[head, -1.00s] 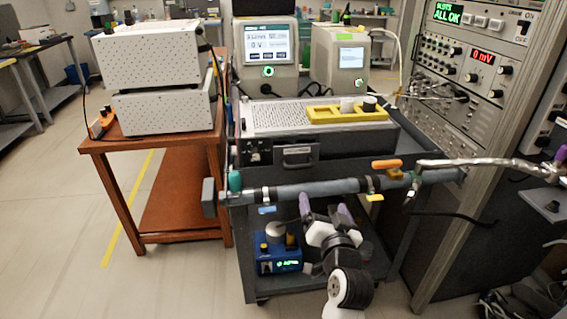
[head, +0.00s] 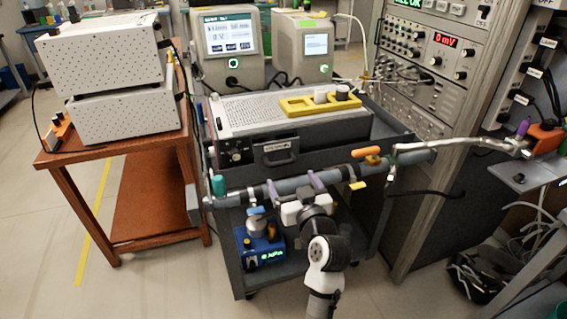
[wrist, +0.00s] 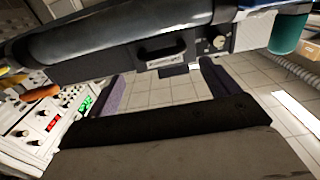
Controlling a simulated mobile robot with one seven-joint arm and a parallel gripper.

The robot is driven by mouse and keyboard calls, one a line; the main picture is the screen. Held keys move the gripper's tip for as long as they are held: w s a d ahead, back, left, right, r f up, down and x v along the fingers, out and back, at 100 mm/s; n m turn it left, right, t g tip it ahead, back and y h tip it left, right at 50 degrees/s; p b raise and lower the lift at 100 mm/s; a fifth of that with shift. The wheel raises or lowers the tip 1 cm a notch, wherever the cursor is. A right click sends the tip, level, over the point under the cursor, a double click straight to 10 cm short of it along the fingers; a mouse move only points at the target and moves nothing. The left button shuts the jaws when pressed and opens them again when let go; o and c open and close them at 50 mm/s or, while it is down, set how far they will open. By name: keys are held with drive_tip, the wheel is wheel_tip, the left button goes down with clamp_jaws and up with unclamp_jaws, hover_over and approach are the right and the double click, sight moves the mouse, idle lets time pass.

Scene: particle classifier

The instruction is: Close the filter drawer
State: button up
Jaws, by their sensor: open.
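The filter drawer (head: 278,152) shows as a dark front panel with a handle, low on the front of the grey perforated-top unit on the cart. I cannot tell how far it stands out. In the wrist view, which looks upside down, the drawer's dark handle (wrist: 160,50) and a pale label show beyond the fingers. My gripper (head: 296,186) is open and empty, its two purple fingers spread at the grey pipe, below and in front of the drawer. The fingers also show in the wrist view (wrist: 160,85), apart from the drawer.
The grey pipe (head: 240,197) crosses the cart's front between my arm and the drawer, with an orange-handled valve (head: 366,151). A blue device (head: 262,248) sits on the lower shelf. A wooden table (head: 110,150) stands left, an instrument rack (head: 425,90) right.

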sight(280, 159)
drive_tip(key=p+x, duration=0.1)
drive_tip(key=x, duration=0.6)
drive_tip(key=c, duration=1.1)
drive_tip(key=x, duration=0.3)
drive_tip(key=shift+w+b, duration=0.1)
drive_tip(key=shift+b, duration=0.2)
drive_tip(key=shift+r, duration=0.15)
drive_tip(key=o, duration=1)
drive_tip(key=shift+o, duration=0.5)
